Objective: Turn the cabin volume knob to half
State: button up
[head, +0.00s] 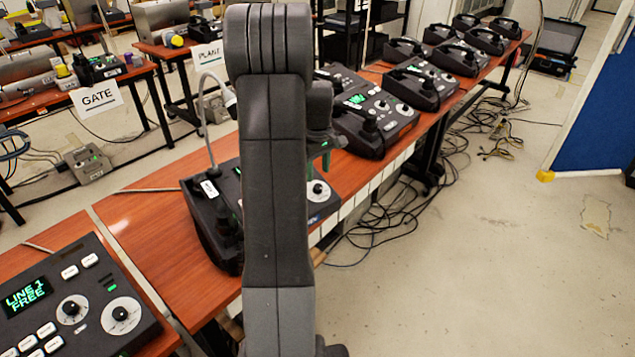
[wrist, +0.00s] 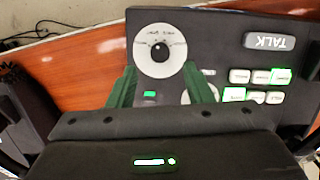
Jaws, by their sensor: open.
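A black paging phone console (head: 333,204) stands on the orange-brown table, mostly hidden behind my arm in the head view. In the wrist view the console (wrist: 216,30) shows a black knob (wrist: 160,52) on a round white dial. The dial's lettering is too small to read, so I cannot tell if this is the cabin volume knob. My gripper (wrist: 158,68) is open, its green fingers on either side of the dial's near part and apart from the knob. A second white dial (wrist: 204,91) is partly hidden behind the right finger. In the head view only a bit of green finger shows.
The wrist view also shows a TALK button (wrist: 269,42) and several white buttons, some lit green. Another console (head: 75,300) reading "LINE 1 FREE" stands at front left. More consoles (head: 375,115) line the table behind. Cables lie on the floor; open floor is at right.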

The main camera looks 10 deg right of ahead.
aim_at(318, 186)
notch_tip(318, 186, down, 5)
dwell(0.3)
jog(key=c, duration=1)
